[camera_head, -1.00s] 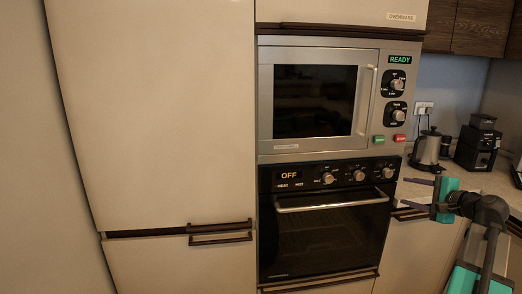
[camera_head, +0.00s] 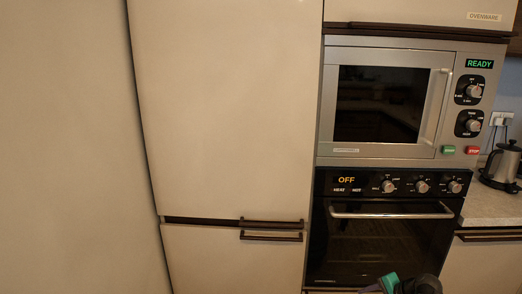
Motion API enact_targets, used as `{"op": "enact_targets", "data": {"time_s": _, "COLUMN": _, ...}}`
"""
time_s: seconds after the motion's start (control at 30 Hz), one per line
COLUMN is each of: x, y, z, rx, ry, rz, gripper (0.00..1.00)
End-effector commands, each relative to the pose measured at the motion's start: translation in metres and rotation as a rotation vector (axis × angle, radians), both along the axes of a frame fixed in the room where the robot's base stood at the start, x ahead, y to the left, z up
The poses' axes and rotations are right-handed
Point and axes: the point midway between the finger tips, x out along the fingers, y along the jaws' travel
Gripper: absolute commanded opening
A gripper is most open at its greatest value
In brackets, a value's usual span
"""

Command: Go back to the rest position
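My gripper (camera_head: 384,285) is at the bottom edge of the head view, in front of the lower part of the black oven (camera_head: 378,240). Only a small teal part and a dark joint of my arm show clearly. Its fingers are mostly cut off by the frame edge, so I cannot see whether they are apart or hold anything.
A microwave (camera_head: 380,105) reading READY sits above the oven, which reads OFF; both doors are shut. A tall cream cabinet (camera_head: 225,110) with dark handles stands left of them. A kettle (camera_head: 503,165) stands on the counter (camera_head: 490,207) at right.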

Motion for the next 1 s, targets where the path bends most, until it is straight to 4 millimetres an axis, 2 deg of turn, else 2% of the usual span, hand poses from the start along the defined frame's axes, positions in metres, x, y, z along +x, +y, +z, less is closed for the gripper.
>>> {"op": "enact_targets", "data": {"time_s": 0.03, "x": -0.007, "y": 0.018, "z": -0.018, "rx": -0.010, "ry": 0.030, "rz": 0.039, "gripper": 0.48}}
{"op": "enact_targets", "data": {"time_s": 0.2, "x": -0.033, "y": 0.063, "z": -0.071, "rx": -0.057, "ry": 0.118, "rz": 0.169, "gripper": 0.48}}
{"op": "enact_targets", "data": {"time_s": 0.5, "x": -0.096, "y": 0.133, "z": -0.152, "rx": -0.137, "ry": 0.265, "rz": 0.414, "gripper": 0.48}}
{"op": "enact_targets", "data": {"time_s": 0.7, "x": -0.147, "y": 0.170, "z": -0.197, "rx": -0.192, "ry": 0.357, "rz": 0.588, "gripper": 0.48}}
{"op": "enact_targets", "data": {"time_s": 1.0, "x": -0.233, "y": 0.208, "z": -0.251, "rx": -0.273, "ry": 0.490, "rz": 0.864, "gripper": 0.48}}
